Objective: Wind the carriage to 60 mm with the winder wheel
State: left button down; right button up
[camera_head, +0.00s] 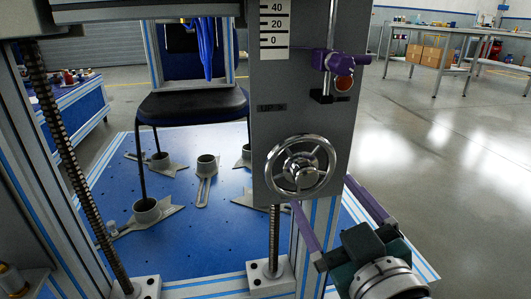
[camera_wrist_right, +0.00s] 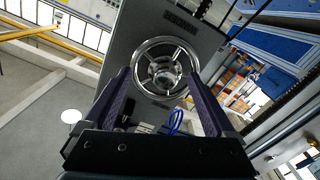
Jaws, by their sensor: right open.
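The winder wheel (camera_head: 301,167) is a chrome handwheel with spokes and a hub on the front of a grey panel (camera_head: 269,85). It also shows face-on in the right wrist view (camera_wrist_right: 164,68). My right gripper (camera_head: 320,191) is open, its two purple fingers apart and pointing at the wheel's lower rim. In the right wrist view the wheel lies between the fingertips (camera_wrist_right: 158,76); contact cannot be told. A white scale (camera_head: 274,24) above shows 40, 20 and 0; higher marks are outside the picture. My left gripper is not in view.
A threaded screw (camera_head: 274,235) runs below the panel. A dark chair (camera_head: 193,103) stands behind on a blue platform (camera_head: 180,215). Open floor lies at right.

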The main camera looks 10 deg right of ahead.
aim_at(308, 181)
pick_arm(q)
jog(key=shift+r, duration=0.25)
pick_arm(e)
jog(key=m, duration=0.3)
jog(key=a+m, duration=0.1)
jog(key=m, duration=0.4)
jog(key=shift+a+f+m, duration=0.15)
jog(key=shift+f+m, duration=0.25)
jog(key=w, duration=0.2)
jog(key=w+r, duration=0.1)
jog(key=w, duration=0.1)
jog(key=shift+a+r, duration=0.2)
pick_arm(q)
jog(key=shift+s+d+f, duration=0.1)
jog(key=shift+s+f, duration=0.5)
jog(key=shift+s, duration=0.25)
pick_arm(e)
jog(key=shift+r, duration=0.1)
jog(key=shift+c, duration=0.2)
